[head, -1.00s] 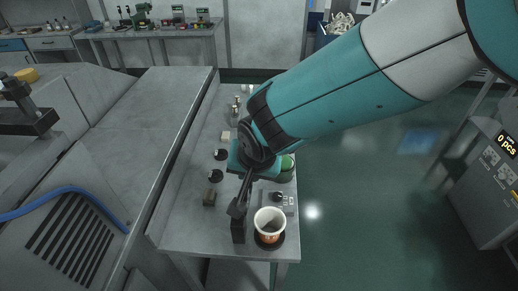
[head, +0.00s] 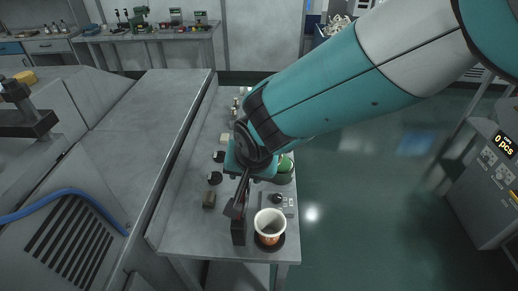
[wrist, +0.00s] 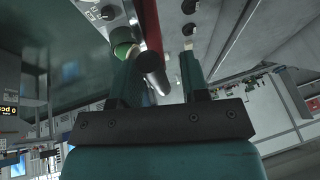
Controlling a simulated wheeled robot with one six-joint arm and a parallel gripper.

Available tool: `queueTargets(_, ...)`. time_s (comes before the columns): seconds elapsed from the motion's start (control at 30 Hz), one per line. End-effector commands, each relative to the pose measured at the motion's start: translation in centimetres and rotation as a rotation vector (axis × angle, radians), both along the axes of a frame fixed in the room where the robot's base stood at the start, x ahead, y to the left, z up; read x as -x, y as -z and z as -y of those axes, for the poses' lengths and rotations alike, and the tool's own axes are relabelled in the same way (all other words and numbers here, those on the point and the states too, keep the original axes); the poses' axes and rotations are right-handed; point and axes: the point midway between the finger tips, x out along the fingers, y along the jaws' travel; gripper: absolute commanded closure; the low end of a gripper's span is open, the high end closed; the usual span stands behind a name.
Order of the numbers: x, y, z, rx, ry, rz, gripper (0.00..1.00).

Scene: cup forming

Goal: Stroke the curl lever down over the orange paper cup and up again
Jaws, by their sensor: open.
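The orange paper cup (head: 268,230), with a white rim, stands upright on a round black base (head: 279,243) near the bench's front end. My gripper (head: 236,207) is just left of and above the cup, pointing down. In the wrist view my gripper (wrist: 160,56) is open. The curl lever (wrist: 148,24), a red bar with a black cylindrical grip (wrist: 152,66), reaches between the fingers, closer to the left one. I cannot tell whether it touches that finger. The cup is not seen in the wrist view. In the head view my fingers largely hide the lever.
A dark upright block (head: 238,233) stands left of the cup. Open floor (head: 370,220) is on the right.

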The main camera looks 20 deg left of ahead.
Motion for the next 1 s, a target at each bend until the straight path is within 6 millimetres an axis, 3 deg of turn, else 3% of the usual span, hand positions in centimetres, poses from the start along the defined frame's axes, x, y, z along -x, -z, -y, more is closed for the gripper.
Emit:
queueTargets(0.23,1.0,-2.6,0.8,-0.005,-0.001,0.003,0.59)
queueTargets(0.7,4.7,-12.8,4.1,-0.005,-0.001,0.002,0.59)
queueTargets(1.0,5.6,-15.5,4.9,0.0,0.0,0.0,0.59)
